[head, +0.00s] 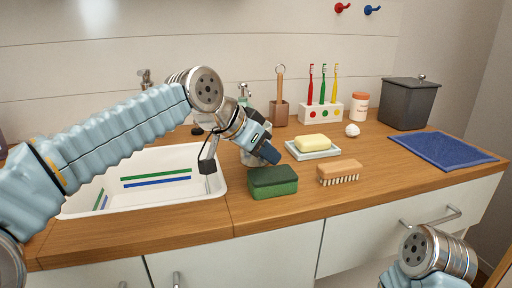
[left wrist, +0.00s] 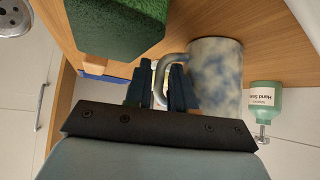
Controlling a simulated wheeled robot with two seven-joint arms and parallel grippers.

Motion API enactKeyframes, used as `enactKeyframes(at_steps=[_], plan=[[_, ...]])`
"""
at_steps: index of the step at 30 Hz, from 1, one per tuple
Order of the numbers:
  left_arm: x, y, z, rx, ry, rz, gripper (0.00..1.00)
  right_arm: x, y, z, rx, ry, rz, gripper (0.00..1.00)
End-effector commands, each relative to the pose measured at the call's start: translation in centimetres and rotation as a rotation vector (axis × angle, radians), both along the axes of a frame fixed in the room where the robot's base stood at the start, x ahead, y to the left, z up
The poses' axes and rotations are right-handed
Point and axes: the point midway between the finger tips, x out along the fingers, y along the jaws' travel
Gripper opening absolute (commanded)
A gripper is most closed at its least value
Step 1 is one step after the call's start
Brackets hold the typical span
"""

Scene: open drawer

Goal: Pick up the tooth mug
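The tooth mug (left wrist: 216,75) is mottled white and blue, with a grey-blue handle on its left side in the left wrist view. In the head view the mug (head: 246,157) is mostly hidden behind my left gripper (head: 269,155). In the left wrist view, the two dark fingertips of my left gripper (left wrist: 159,86) stand apart, with the handle in the gap between them. I see a small space beside the handle, so the fingers look open around it. The mug appears to stand on the wooden counter. My right gripper is outside the view; only its arm shows at lower right.
A green sponge (head: 272,181) lies close in front of the mug. A soap bottle (left wrist: 264,97) stands near it. The sink (head: 140,190) is left. The soap dish (head: 313,154), nail brush (head: 339,171) and toothbrush holder (head: 321,113) are right. A blue towel (head: 444,149) lies far right.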

Motion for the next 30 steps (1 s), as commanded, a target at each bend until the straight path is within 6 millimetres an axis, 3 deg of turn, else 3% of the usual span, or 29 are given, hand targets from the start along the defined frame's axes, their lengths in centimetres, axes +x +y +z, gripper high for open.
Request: enactKeyframes(at_steps=[3,8,23,26,30], plan=[[0.0,0.0,0.0,0.000,0.000,0.000,0.24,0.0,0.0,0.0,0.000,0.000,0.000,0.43],[0.0,0.0,0.0,0.000,0.000,0.000,0.01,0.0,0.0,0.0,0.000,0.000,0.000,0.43],[0.0,0.0,0.3,-0.001,-0.002,0.000,0.00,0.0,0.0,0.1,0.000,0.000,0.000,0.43],[0.0,0.0,1.0,0.000,-0.003,-0.001,0.00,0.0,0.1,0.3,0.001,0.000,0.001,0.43],[0.0,0.0,3.6,-0.003,-0.005,-0.001,0.00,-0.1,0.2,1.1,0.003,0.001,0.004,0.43]])
